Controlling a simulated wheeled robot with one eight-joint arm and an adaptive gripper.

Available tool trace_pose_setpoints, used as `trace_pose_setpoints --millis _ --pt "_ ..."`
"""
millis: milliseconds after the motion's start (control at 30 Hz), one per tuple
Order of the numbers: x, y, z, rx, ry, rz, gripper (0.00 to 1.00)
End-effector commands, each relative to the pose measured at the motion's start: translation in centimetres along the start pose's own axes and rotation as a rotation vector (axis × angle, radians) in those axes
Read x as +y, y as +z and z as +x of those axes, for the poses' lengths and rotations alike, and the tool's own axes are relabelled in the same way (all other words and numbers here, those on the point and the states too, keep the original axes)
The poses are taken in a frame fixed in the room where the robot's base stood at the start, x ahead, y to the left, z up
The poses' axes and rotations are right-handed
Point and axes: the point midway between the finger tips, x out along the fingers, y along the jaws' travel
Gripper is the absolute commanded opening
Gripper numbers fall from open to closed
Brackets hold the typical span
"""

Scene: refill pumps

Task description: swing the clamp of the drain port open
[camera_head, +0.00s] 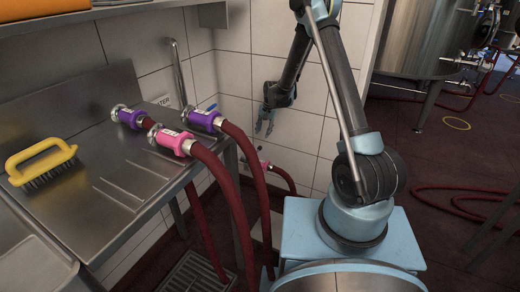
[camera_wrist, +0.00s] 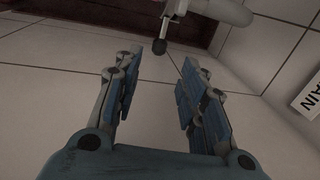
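My gripper (camera_head: 264,130) is in front of the white tiled wall, to the right of the steel bench. In the wrist view my gripper (camera_wrist: 155,85) is open, with its two blue-padded fingers apart and nothing between them. A pale metal fitting (camera_wrist: 228,10) is at the top of the wrist view, beyond the fingertips. A short lever with a dark knob (camera_wrist: 160,46) hangs from it, just ahead of the gap and apart from both fingers. This looks like the clamp of the drain port; most of the port is out of frame. A sign ending in "AIN" (camera_wrist: 310,93) is at the right.
A low hose with a pink collar (camera_head: 265,165) meets the wall below my gripper. Hoses with purple (camera_head: 203,120) and pink (camera_head: 171,140) collars cross the bench edge (camera_head: 160,205). A yellow brush (camera_head: 40,162) lies on the bench. A steel tank (camera_head: 425,40) stands at right.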

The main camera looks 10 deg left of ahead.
Motion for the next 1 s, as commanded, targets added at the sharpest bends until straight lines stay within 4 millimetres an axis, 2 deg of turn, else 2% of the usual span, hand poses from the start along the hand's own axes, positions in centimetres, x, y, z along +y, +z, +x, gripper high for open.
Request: trace_pose_setpoints --millis 600,800,1000 --pt "0.0 0.0 8.7 0.0 0.0 0.0 0.38" --pt "0.0 0.0 10.7 0.0 0.0 0.0 0.38" --pt "0.0 0.0 11.7 0.0 0.0 0.0 0.38"
